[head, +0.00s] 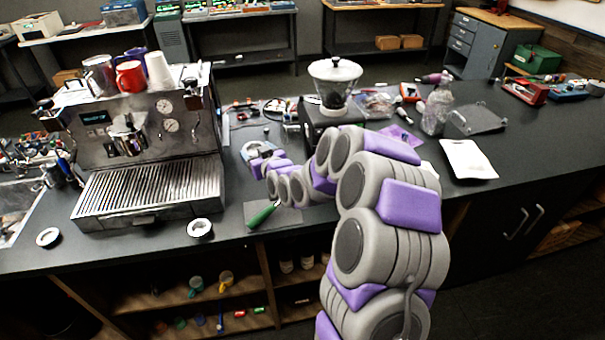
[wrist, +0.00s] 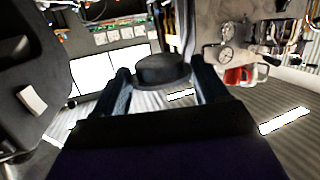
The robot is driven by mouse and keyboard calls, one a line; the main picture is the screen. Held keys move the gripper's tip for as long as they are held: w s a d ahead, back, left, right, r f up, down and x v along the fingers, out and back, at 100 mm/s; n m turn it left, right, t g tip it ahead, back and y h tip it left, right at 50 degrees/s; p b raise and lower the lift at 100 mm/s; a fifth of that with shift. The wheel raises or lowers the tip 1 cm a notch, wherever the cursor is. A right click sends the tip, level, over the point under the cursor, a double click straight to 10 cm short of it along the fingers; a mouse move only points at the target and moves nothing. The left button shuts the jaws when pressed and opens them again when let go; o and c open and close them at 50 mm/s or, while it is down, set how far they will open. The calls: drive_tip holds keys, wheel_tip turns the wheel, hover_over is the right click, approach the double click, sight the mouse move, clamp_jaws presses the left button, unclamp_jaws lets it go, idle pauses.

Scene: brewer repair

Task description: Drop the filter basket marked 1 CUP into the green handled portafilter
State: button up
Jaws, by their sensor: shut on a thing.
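In the head view, a green handle (head: 262,215) lies on a grey mat near the counter's front edge. It looks like the portafilter's handle; my arm hides most of its head end. In the wrist view, my gripper (wrist: 160,77) is shut on a dark, round, shallow piece (wrist: 162,66), seemingly a filter basket, with one finger on each side. I cannot read any marking on it. In the head view my arm reaches left over the counter, with its end above and behind the green handle. The held piece is not clear there.
The espresso machine (head: 150,130) stands at left with cups on top. Two small round pieces (head: 200,228) (head: 48,236) lie at the counter's front, their markings unreadable. A grinder (head: 335,85) stands behind my arm. A white tray (head: 468,160) lies at right.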

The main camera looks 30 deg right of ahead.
drive_tip(key=shift+y, duration=0.7)
drive_tip(key=s+d+f, duration=0.1)
drive_tip(key=d+f, duration=0.2)
drive_tip(key=s+d+f+b, duration=0.1)
drive_tip(key=s+d+f, duration=0.1)
drive_tip(key=d+f, duration=0.1)
drive_tip(key=s+d+f, duration=0.2)
drive_tip(key=d, duration=0.1)
drive_tip(key=shift+s+f, duration=0.2)
drive_tip(key=shift+f, duration=0.2)
drive_tip(key=shift+a+f+b, duration=0.1)
drive_tip(key=shift+f+b, duration=0.2)
drive_tip(key=shift+b, duration=0.1)
drive_tip(key=shift+s+a+f+n+b, duration=0.15)
drive_tip(key=shift+a+f+b, duration=0.15)
drive_tip(key=shift+a+f, duration=0.35)
drive_tip(key=shift+w+a+f+n+b, duration=0.15)
drive_tip(key=shift+a+f+b, duration=0.2)
drive_tip(key=shift+f, duration=0.5)
